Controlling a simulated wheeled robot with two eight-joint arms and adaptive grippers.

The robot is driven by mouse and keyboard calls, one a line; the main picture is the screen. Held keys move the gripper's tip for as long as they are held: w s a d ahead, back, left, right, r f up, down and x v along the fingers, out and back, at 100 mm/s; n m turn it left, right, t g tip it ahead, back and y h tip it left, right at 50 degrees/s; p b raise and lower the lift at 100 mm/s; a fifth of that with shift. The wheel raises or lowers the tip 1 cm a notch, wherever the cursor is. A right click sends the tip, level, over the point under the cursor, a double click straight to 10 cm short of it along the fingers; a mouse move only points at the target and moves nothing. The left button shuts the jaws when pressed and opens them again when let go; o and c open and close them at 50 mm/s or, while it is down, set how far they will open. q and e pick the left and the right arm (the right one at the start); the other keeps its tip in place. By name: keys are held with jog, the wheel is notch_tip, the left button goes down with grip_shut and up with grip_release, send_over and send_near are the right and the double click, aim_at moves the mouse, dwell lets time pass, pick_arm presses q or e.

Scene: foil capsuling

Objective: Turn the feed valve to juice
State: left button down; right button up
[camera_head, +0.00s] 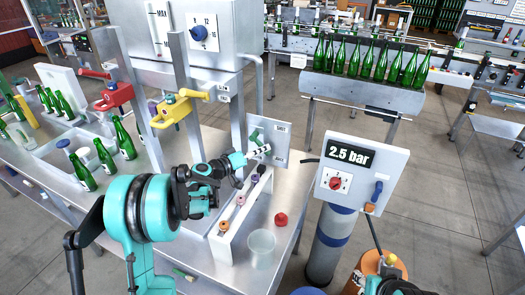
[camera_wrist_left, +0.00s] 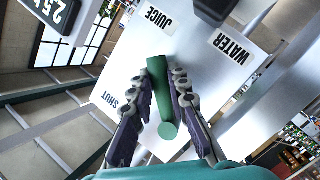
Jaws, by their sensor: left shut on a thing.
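The feed valve's pale plate (camera_head: 281,141) stands at the back edge of the steel bench in the head view. In the left wrist view the plate (camera_wrist_left: 190,65) carries the labels JUICE, WATER and SHUT. The green valve handle (camera_wrist_left: 157,85) lies between the fingers of my left gripper (camera_wrist_left: 172,105), which is shut on it. The handle's far end lies below the JUICE label in that view; its exact setting is hard to tell. In the head view my left gripper (camera_head: 254,155) is at the plate's front. A part of my right arm shows at the bottom right edge; its fingers are not clear.
A rack (camera_head: 225,232) with small coloured pieces, a red cone (camera_head: 281,219) and a clear cup (camera_head: 261,248) are near my left arm. A 2.5 bar gauge box (camera_head: 364,170) stands to the right. Green bottles and red and yellow levers (camera_head: 183,108) are at the left.

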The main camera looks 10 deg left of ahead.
pick_arm(q)
jog(key=shift+f, duration=0.15)
dwell(0.4)
jog(key=c, duration=1.4)
grip_release()
jog(key=shift+c, duration=0.2)
jog(key=shift+a, duration=0.1)
jog(key=v, duration=1.2)
